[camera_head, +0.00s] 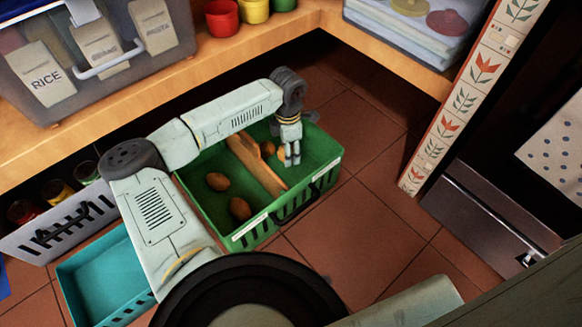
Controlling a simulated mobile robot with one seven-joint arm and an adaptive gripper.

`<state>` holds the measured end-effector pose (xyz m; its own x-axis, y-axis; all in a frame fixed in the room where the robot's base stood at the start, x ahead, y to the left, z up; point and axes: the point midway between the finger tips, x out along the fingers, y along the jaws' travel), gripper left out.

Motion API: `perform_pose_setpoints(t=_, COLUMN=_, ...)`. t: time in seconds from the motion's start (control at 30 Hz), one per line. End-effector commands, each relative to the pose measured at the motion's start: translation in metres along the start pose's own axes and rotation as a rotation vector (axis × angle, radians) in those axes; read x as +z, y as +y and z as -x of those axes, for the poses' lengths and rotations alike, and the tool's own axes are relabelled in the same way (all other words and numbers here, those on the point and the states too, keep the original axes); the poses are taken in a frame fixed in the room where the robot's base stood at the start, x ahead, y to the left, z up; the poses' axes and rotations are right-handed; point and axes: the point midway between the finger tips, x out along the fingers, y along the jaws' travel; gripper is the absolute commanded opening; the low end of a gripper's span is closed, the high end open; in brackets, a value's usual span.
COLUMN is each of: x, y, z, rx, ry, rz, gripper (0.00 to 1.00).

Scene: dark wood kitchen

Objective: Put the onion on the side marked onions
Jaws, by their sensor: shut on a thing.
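A green crate (322,147) stands on the floor, split by a wooden divider (257,166). Two brown round vegetables, one (217,181) behind the other (240,208), lie in its left compartment. My gripper (292,161) points down into the right compartment. It is shut on an onion (282,156), brownish and mostly hidden by the fingers. Another brown round vegetable (267,148) lies close by, near the divider. White labels, one on the left (250,228) and one on the right (328,170), sit on the crate's front rim; their writing is too small to read.
A teal bin (95,275) and a white crate with jars (65,226) stand on the left. A wooden shelf (330,45) above holds a clear box (90,60) and coloured pots. A patterned panel (470,100) rises on the right. Tiled floor (370,225) right of the green crate is clear.

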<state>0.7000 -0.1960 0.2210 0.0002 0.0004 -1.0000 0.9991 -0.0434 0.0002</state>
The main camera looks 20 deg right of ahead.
Motion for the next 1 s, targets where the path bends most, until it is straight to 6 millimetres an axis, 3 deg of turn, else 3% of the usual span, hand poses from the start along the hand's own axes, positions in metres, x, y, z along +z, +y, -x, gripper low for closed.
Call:
perform_pose_setpoints(t=0.4, x=0.000, y=-0.001, z=-0.065, rx=-0.002, ry=-0.001, rz=0.000, gripper=0.18)
perform_pose_setpoints(t=0.73, x=0.000, y=-0.001, z=-0.104, rx=-0.002, ry=0.000, rz=0.001, gripper=0.18)
perform_pose_setpoints(t=1.0, x=0.000, y=0.000, z=-0.108, rx=0.001, ry=0.001, rz=0.000, gripper=0.18)
